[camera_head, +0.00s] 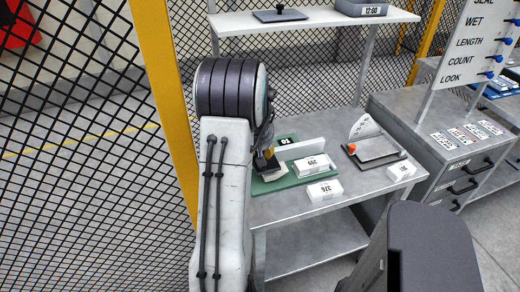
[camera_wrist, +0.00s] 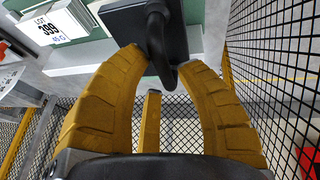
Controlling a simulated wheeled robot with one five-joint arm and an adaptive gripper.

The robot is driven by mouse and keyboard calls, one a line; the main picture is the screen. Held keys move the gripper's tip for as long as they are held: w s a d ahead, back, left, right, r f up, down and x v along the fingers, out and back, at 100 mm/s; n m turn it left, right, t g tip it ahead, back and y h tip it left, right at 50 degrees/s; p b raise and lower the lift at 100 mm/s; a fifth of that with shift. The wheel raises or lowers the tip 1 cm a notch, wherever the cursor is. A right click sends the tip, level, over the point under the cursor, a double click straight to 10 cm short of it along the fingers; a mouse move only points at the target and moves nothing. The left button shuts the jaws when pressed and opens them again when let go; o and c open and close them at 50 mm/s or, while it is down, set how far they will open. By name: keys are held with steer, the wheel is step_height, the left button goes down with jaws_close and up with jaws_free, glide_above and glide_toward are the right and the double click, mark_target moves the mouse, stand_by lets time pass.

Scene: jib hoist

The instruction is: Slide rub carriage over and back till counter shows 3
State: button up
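The dark rub carriage (camera_wrist: 120,22) with its black loop handle (camera_wrist: 158,38) shows at the top of the wrist view. In the head view my gripper (camera_head: 264,160) is low over the left part of the green base (camera_head: 288,181), partly hidden by my arm. A small black counter (camera_head: 286,141) with white digits stands behind it; I cannot read the digits surely. The carriage is mostly hidden there.
White labelled boxes (camera_head: 311,165) (camera_head: 324,190) sit on and before the base. A dark tray with an orange knob (camera_head: 352,147) lies right on the grey bench (camera_head: 290,207). A shelf (camera_head: 310,20) hangs above. Mesh fencing and a yellow post (camera_head: 163,70) stand close left.

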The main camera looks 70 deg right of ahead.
jaws_close()
steer(key=shift+a+f, duration=0.1)
steer(key=shift+a, duration=0.05)
stand_by(0.5)
